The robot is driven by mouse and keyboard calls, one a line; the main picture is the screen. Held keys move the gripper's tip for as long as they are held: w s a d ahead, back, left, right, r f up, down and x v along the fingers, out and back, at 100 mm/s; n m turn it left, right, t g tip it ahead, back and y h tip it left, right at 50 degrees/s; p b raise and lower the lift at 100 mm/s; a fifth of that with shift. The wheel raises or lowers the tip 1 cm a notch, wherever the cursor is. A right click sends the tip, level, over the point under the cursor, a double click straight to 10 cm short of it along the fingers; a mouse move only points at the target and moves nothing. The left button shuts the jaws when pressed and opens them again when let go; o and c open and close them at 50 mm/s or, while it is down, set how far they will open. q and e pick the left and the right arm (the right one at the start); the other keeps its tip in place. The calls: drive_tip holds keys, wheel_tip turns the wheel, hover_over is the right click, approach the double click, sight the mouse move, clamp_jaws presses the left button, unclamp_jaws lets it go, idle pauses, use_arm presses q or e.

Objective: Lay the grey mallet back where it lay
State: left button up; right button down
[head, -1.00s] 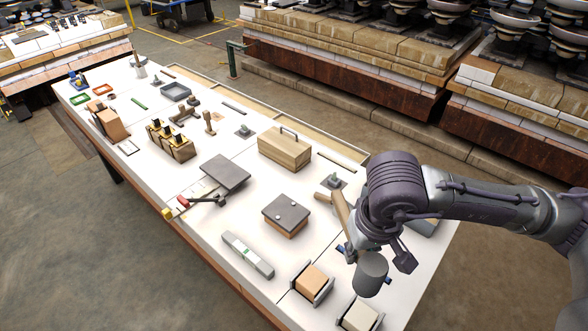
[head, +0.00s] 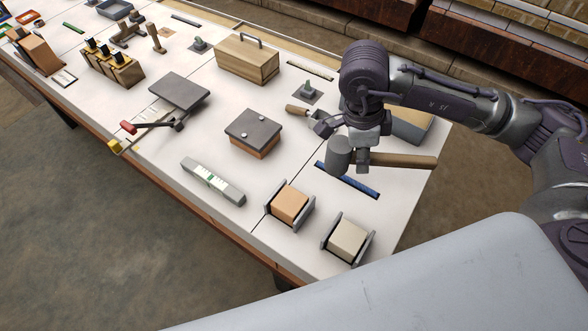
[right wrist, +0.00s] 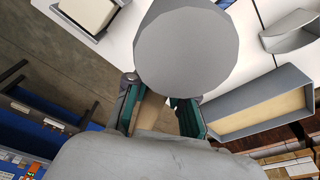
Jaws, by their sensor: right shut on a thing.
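The mallet has a grey cylindrical head (head: 339,156) and a tan wooden handle (head: 403,160). My right gripper (head: 362,158) is shut on the mallet's handle close to the head and holds it above the right part of the white table (head: 300,165). The handle points right in the head view. In the right wrist view the mallet head (right wrist: 185,50) fills the upper middle, and a bit of handle (right wrist: 150,112) shows between the fingers. The mallet's height over the table is hard to tell. My left gripper is out of view.
A dark blue strip (head: 347,181) lies below the mallet. Two blocks in grey holders, one orange (head: 290,204) and one pale (head: 348,240), stand in front. A grey-walled tray (right wrist: 235,113) is near the right edge.

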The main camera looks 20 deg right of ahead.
drive_tip(key=shift+w+d+f+m, duration=0.15)
drive_tip(key=shift+f+m, duration=0.2)
drive_tip(key=shift+m, duration=0.05)
drive_tip(key=shift+w+f, duration=0.15)
drive_tip(key=shift+w, duration=0.05)
drive_tip(key=w+a+f, duration=0.2)
drive_tip(key=w, duration=0.1)
drive_tip(key=w+a+f+p, duration=0.1)
drive_tip(key=w+a+f, duration=0.1)
drive_tip(key=w, duration=0.1)
drive_tip(key=w+a+f, duration=0.2)
drive_tip(key=a, duration=0.1)
drive_tip(key=shift+w+f+p, duration=0.3)
drive_tip(key=shift+w+p, duration=0.05)
drive_tip(key=shift+w, duration=0.05)
wheel_tip(320, 180, down, 4)
drive_tip(key=shift+r+m+p, duration=0.15)
drive_tip(key=shift+m+p, duration=0.15)
drive_tip(key=shift+p, duration=0.1)
drive_tip(key=shift+f, duration=0.3)
drive_tip(key=c, duration=1)
unclamp_jaws()
